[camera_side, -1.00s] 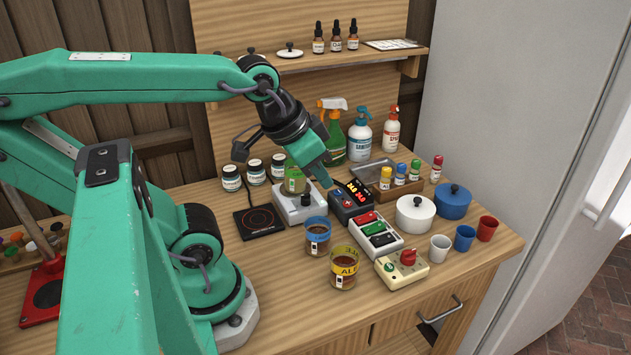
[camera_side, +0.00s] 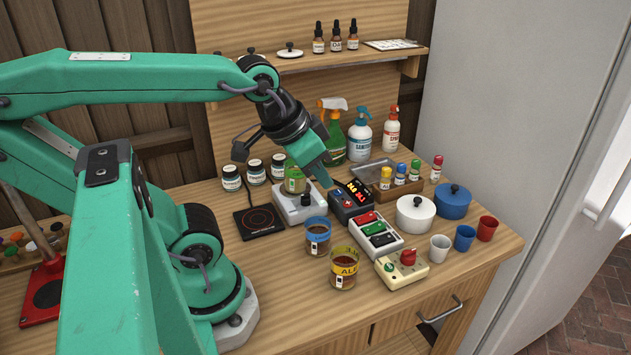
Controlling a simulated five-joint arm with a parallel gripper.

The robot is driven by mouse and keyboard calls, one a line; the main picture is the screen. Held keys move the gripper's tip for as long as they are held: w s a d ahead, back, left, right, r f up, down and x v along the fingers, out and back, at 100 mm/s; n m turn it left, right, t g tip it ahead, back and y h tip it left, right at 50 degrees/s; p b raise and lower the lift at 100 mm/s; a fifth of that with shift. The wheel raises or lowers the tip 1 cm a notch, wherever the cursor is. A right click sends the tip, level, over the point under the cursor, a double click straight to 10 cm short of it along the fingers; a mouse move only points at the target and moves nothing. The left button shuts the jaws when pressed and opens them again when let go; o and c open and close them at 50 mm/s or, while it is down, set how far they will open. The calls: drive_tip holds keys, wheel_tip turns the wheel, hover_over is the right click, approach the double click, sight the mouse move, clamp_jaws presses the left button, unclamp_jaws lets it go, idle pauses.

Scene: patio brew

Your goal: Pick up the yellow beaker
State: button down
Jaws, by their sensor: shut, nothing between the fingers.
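The yellow beaker (camera_side: 344,270) is a clear cup of brown liquid with a yellow band around its top. It stands upright near the front edge of the wooden bench. A similar beaker with a blue band (camera_side: 318,236) stands just behind it to the left. My gripper (camera_side: 325,183) is shut and empty.
A switch box (camera_side: 376,234) and a cream box with a red knob (camera_side: 402,268) stand right of the beakers. Pots, cups (camera_side: 464,238) and bottles fill the right and back. A black hot plate (camera_side: 259,221) lies at left. Bare wood lies left of the yellow beaker.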

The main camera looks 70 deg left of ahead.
idle(0.4)
drive_tip(key=shift+c, duration=2.2)
unclamp_jaws()
drive_tip(key=n+g, duration=0.1)
drive_tip(key=g, duration=0.5)
hover_over(345, 249)
drive_tip(key=s+d, duration=0.1)
drive_tip(key=d, duration=0.1)
wheel_tip(345, 249, down, 16)
drive_tip(key=r, duration=0.1)
drive_tip(key=shift+s+f, duration=0.2)
drive_tip(key=shift+f, duration=0.05)
drive_tip(key=shift+f, duration=1.3)
